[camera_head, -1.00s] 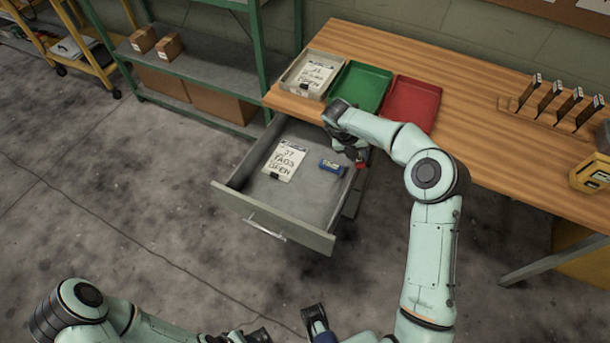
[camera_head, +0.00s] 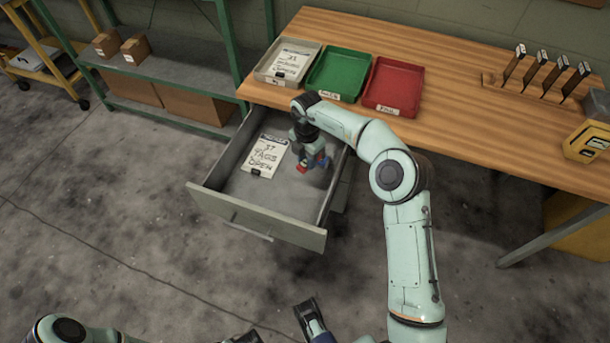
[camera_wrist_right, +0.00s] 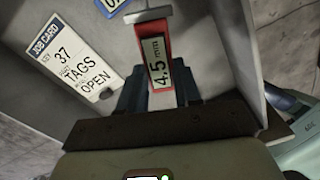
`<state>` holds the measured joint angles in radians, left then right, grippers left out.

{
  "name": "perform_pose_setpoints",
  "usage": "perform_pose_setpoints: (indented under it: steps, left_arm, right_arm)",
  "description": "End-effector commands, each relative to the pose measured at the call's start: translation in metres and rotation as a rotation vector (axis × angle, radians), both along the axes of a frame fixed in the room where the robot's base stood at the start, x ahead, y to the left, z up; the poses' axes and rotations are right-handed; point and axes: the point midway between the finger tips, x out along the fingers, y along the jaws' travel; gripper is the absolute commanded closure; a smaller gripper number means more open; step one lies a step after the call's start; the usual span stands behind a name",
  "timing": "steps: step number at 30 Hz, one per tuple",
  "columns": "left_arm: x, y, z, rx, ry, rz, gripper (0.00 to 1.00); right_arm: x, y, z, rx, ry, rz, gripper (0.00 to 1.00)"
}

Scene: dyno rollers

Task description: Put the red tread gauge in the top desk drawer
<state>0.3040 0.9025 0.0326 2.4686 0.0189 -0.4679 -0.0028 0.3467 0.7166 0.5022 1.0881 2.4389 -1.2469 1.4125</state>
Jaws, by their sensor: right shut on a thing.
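The red tread gauge (camera_wrist_right: 168,60), with a "4.5 mm" display, is held in my right gripper in the right wrist view. In the head view, the red gauge (camera_head: 302,168) shows small at the tips of the right gripper (camera_head: 310,160), inside the outline of the open top drawer (camera_head: 225,181). I cannot tell whether it touches the drawer floor. My left gripper (camera_head: 278,328) is low in the head view, cut by the bottom edge, its fingers apart and nothing seen between them.
A job card (camera_head: 265,157) lies in the drawer's left part. A blue item (camera_wrist_right: 113,5) lies beyond the red gauge. On the desk (camera_head: 440,130) stand grey (camera_head: 262,77), green (camera_head: 316,84) and red (camera_head: 392,90) trays, a rack of gauges and a yellow device (camera_head: 588,142).

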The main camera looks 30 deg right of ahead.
Motion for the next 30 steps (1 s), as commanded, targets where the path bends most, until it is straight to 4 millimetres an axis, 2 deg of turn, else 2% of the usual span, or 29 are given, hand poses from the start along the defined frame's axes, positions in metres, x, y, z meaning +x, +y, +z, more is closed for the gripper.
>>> perform_pose_setpoints:
  steps: [1,3,11,18,26,27,28,30]
  left_arm:
    - [0.004,0.002,-0.005,0.006,-0.011,0.004,0.57]
    - [0.008,0.004,-0.007,0.01,-0.021,0.009,0.57]
    - [0.014,0.007,-0.012,0.018,-0.037,0.016,0.57]
    - [0.029,0.014,-0.025,0.038,-0.078,0.034,0.57]
    - [0.032,0.015,-0.025,0.041,-0.086,0.036,0.57]
    - [0.032,0.015,-0.025,0.041,-0.086,0.036,0.57]
    - [0.032,0.015,-0.025,0.041,-0.085,0.036,0.57]
    - [0.032,0.015,-0.025,0.041,-0.085,0.036,0.57]
  right_arm:
    - [0.0,0.0,-0.012,0.0,0.003,0.0,0.97]
    - [0.0,0.0,-0.02,0.0,0.001,0.0,0.97]
    - [0.0,0.0,-0.039,-0.001,0.001,0.001,0.97]
    - [0.0,0.0,-0.08,-0.001,0.002,0.002,0.97]
    - [0.0,0.0,-0.084,-0.001,-0.001,0.002,0.97]
    - [0.0,0.0,-0.084,-0.001,0.0,0.002,0.54]
    - [0.0,0.0,-0.084,-0.001,0.0,0.002,0.44]
    - [0.0,0.0,-0.084,-0.001,0.0,0.002,0.41]
